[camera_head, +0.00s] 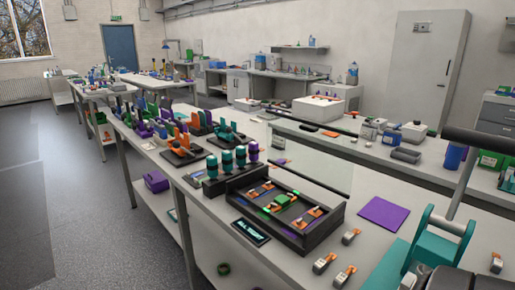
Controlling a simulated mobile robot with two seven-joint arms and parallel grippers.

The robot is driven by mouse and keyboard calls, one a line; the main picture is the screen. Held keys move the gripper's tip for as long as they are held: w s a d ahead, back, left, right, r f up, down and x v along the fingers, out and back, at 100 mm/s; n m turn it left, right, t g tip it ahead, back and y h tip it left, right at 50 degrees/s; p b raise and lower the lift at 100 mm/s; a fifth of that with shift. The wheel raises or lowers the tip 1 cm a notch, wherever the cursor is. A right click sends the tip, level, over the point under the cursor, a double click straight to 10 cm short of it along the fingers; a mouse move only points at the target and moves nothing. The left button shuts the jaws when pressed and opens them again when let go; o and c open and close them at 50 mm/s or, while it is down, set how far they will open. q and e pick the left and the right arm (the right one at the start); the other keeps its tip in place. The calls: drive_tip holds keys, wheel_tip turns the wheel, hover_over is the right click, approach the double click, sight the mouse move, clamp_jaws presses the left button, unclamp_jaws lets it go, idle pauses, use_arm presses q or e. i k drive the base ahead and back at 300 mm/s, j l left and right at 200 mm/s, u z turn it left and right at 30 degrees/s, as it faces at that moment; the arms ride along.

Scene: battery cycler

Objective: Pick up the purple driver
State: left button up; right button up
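A purple driver (253,152) stands upright at the right end of a dark holder on the long workbench. Several teal drivers, including one just left of it (240,156), stand in the same row. Its lower end is hidden in the holder (229,181). No gripper can be made out in this view, and nothing is seen touching the purple driver.
A black tray (324,230) with green and orange parts sits in front of the holder. A flat purple mat (383,214) and a teal fixture (436,246) lie to the right. Dark stands with orange handles (183,151) are behind it. The bench between mat and tray is mostly clear.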

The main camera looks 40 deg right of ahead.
sight(253, 146)
drive_tip(key=i+z, duration=0.15)
drive_tip(key=i, duration=0.35)
drive_tip(key=i+j+z, duration=0.15)
drive_tip(key=i, duration=0.3)
drive_tip(key=i+j+z, duration=0.2)
drive_tip(key=i, duration=0.3)
drive_tip(key=l, duration=0.1)
